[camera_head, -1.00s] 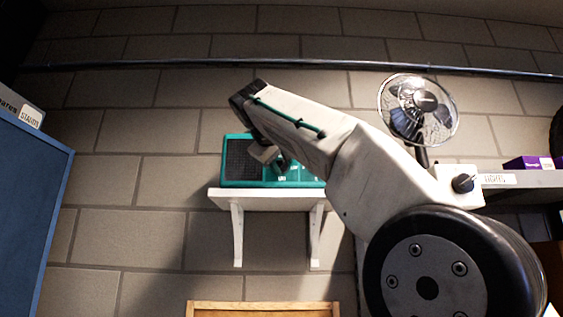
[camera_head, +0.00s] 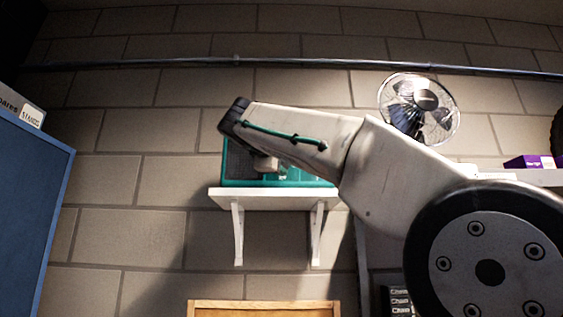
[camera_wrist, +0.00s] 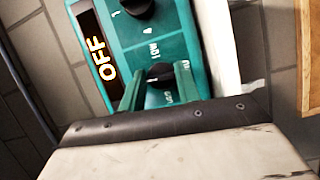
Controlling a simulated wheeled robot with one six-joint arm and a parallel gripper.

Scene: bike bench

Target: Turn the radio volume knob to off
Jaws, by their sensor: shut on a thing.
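The teal radio (camera_head: 236,170) stands on a white wall shelf (camera_head: 222,200), largely hidden behind my arm in the head view. In the wrist view the radio (camera_wrist: 146,32) shows its front panel, tilted in the picture. Its dark display (camera_wrist: 96,52) shows OFF in lit orange letters. A black knob (camera_wrist: 160,69) sits between the two teal fingers of my gripper (camera_wrist: 160,86), which is shut on it. Which knob this is I cannot tell from the partly hidden lettering. Another black knob (camera_wrist: 136,5) is farther up the panel, cut by the frame's edge.
A fan (camera_head: 418,105) is to the right of the radio, near my arm. A purple box (camera_head: 527,162) lies on a shelf at the far right. A blue panel (camera_head: 30,190) stands at the left. A wooden frame (camera_head: 262,305) is below the shelf.

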